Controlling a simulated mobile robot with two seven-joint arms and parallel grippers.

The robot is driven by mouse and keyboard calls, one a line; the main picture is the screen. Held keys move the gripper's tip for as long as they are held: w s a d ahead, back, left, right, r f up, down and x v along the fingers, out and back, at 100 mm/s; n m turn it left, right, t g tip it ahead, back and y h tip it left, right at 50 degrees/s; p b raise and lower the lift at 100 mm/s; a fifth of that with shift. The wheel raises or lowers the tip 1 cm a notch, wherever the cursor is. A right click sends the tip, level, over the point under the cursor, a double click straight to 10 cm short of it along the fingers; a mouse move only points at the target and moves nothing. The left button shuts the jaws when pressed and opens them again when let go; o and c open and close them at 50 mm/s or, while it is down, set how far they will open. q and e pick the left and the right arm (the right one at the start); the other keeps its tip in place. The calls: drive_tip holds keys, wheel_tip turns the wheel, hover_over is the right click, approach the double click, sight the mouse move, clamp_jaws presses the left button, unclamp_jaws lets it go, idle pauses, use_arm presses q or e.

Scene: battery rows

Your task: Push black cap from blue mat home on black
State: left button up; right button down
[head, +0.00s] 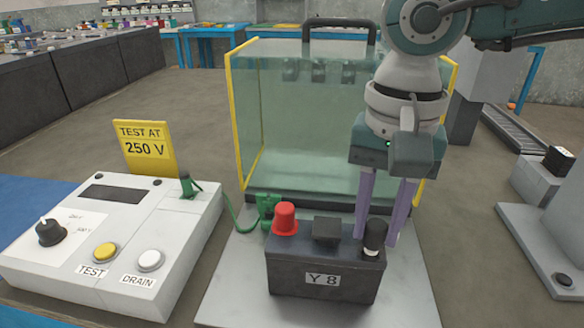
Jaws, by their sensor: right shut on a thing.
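The battery (325,268), dark grey and labelled Y 8, stands on a light grey plate (232,295). A red cap (285,219) sits on its left terminal. The black cap (375,234) is upright at the right terminal, with a pale ring (371,252) showing at its foot. Whether it is fully down cannot be told. My right gripper (377,240) points down from above, its purple fingers on either side of the black cap, shut on it. A blue mat (30,205) shows at the left edge, its visible part bare. My left gripper is out of view.
A clear tank-like screen with yellow edges (236,120) stands behind the battery. A white tester box (150,235) with a yellow 250 V sign (146,148) is at left. A green clip (267,207) and lead lie by the red cap.

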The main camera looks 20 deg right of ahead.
drive_tip(key=shift+f+b, duration=0.55)
drive_tip(key=shift+f, duration=0.15)
idle(0.7)
drive_tip(key=shift+c, duration=1.1)
unclamp_jaws()
drive_tip(key=shift+o, duration=0.8)
drive_tip(key=shift+r, duration=0.1)
drive_tip(key=shift+r+p, duration=1.25)
drive_tip(key=shift+r, duration=0.25)
drive_tip(key=shift+r+p, duration=1.45)
drive_tip(key=shift+r, duration=0.55)
